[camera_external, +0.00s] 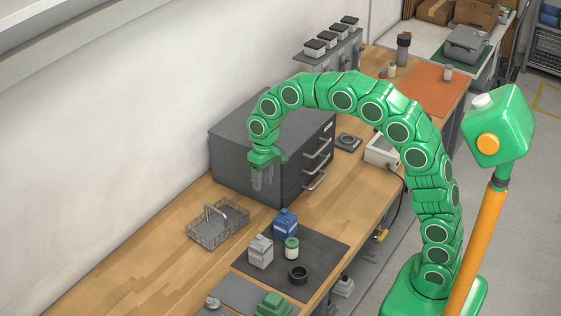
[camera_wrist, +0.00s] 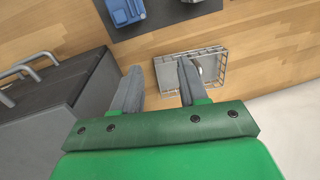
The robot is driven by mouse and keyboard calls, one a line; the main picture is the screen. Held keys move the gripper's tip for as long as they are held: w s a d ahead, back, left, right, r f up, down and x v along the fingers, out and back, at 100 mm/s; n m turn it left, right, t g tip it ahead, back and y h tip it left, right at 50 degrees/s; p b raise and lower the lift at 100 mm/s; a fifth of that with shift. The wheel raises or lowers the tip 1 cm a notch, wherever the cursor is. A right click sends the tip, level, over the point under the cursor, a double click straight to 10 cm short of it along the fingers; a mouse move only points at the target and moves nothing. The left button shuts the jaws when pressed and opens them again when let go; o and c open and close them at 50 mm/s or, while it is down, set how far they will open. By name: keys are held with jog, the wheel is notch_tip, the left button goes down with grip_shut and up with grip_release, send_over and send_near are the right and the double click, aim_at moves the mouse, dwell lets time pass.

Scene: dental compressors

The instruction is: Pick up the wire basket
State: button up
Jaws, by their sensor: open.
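The wire basket (camera_external: 217,226) is a shallow grey mesh tray with an upright arched handle. It sits on the wooden bench, left of the dark mat, in the external view. In the wrist view the wire basket (camera_wrist: 212,66) lies beyond my right finger, which hides part of it and its handle. My gripper (camera_external: 262,178) is above the bench, in front of the dark drawer cabinet, higher than the basket and to its right. It points down, with its two grey fingers (camera_wrist: 158,80) apart and nothing between them.
The dark drawer cabinet (camera_external: 240,160) stands close beside my gripper. A dark mat (camera_external: 325,243) holds a blue container (camera_external: 285,223), a grey-white box (camera_external: 260,252), a green-lidded jar (camera_external: 292,249) and a black ring (camera_external: 298,275). The bench left of the basket is clear.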

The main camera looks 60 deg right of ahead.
send_over(215, 208)
jog(key=d, duration=0.2)
notch_tip(215, 208, down, 8)
jog(key=shift+y, duration=0.3)
jog(key=shift+a+f, duration=0.4)
jog(key=shift+f, duration=0.85)
jog(key=shift+a+f, duration=0.35)
jog(key=shift+f, duration=0.85)
jog(key=shift+a+f, duration=0.4)
jog(key=shift+f, duration=0.85)
jog(key=shift+c, duration=0.4)
grip_shut()
